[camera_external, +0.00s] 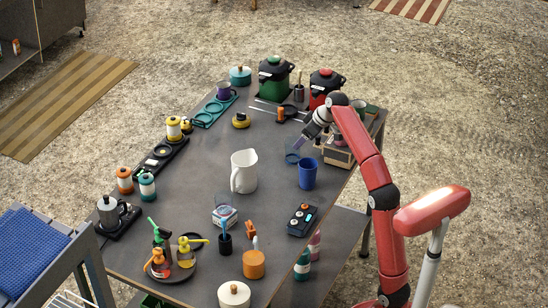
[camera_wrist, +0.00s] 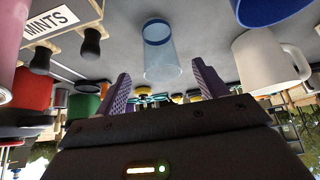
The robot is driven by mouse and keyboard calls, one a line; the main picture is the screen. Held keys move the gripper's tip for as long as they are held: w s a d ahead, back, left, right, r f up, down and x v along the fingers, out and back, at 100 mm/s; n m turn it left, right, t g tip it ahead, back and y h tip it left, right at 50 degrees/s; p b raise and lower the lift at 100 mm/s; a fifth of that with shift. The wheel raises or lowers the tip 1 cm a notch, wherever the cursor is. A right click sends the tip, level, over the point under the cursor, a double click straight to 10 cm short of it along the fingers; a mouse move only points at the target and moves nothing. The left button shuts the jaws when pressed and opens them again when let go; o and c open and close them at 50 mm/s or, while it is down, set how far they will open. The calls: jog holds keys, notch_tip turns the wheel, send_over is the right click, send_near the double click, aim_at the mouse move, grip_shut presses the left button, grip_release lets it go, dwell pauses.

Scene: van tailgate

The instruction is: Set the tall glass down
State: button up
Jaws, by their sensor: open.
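The tall glass (camera_wrist: 163,60) is clear with a bluish tint and a blue band near its base. It stands upright on the grey table; the wrist view shows it upside down. In the outside view the glass (camera_external: 292,156) is faint, at the table's right side just below my gripper (camera_external: 299,143). In the wrist view my gripper (camera_wrist: 161,70) is open, with its purple fingers apart on either side of the glass and gaps between. I see no finger touching it.
A blue cup (camera_external: 307,174) and a white pitcher (camera_external: 243,171) stand close by. A wooden box (camera_external: 338,157) labelled MINTS (camera_wrist: 49,22) is on the other side. A green pot (camera_external: 275,78) and a red pot (camera_external: 325,88) are at the back. Bare table lies left of the glass.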

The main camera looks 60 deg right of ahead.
jog(key=v, duration=0.4)
jog(key=shift+s+r+p, duration=0.1)
jog(key=shift+r+p, duration=0.05)
jog(key=shift+p, duration=0.25)
jog(key=s+a+f+m+t, duration=0.2)
jog(key=s+a, duration=1.2)
jog(key=s, duration=0.1)
jog(key=s+a+f+g, duration=0.1)
jog(key=s+a+f, duration=0.1)
jog(key=f, duration=0.6)
jog(key=s+a+f+n+g, duration=0.1)
jog(key=a+f, duration=0.3)
jog(key=f, duration=0.5)
jog(key=s+a+f+n+g, duration=0.1)
jog(key=s+a+f, duration=0.3)
jog(key=f, duration=0.5)
